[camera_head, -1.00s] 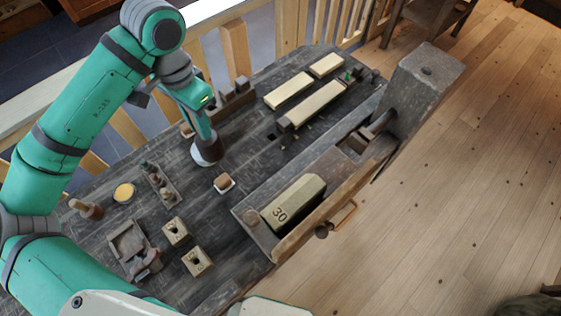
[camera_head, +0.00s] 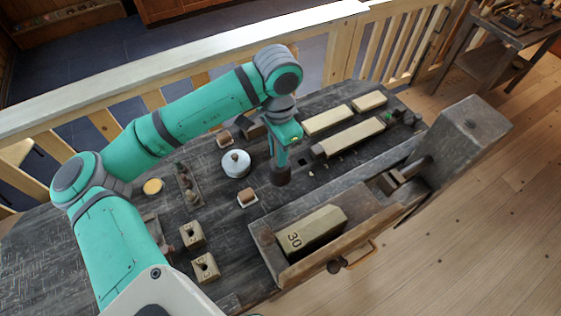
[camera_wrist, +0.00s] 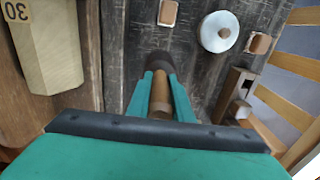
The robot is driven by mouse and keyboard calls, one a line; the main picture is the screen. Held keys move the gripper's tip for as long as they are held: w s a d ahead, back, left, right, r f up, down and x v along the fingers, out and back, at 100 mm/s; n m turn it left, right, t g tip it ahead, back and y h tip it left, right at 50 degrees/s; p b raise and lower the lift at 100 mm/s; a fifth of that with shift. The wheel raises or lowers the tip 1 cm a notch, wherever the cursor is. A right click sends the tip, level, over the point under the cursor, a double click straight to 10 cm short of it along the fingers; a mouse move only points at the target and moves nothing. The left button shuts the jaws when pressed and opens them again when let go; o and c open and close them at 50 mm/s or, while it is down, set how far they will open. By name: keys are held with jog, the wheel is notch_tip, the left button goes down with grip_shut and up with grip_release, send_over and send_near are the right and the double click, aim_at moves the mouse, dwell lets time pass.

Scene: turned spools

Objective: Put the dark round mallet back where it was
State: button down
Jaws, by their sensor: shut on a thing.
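My gripper (camera_head: 281,158) is shut on the dark round mallet, gripping its brown wooden handle (camera_wrist: 161,95). The dark mallet head (camera_head: 281,176) hangs below the fingers, over the bench (camera_head: 105,252) between the white round lidded pot (camera_head: 236,164) and the long wooden trough. In the wrist view the fingers (camera_wrist: 161,85) lie along both sides of the handle, and the dark head (camera_wrist: 158,62) is beyond them. I cannot tell whether the head touches the bench.
A small block on a pale base (camera_head: 247,198) stands left of the mallet. The trough (camera_head: 262,240) holds a beam marked 30 (camera_head: 312,232). Pale bars (camera_head: 350,137) lie behind on the right. Numbered blocks (camera_head: 192,235) and a rack of pegs (camera_head: 187,184) stand left.

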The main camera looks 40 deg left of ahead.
jog(key=shift+f, duration=1.95)
jog(key=shift+f, duration=0.15)
jog(key=c, duration=1.6)
grip_release()
notch_tip(320, 180, up, 12)
jog(key=shift+r, duration=0.2)
jog(key=shift+w, duration=0.2)
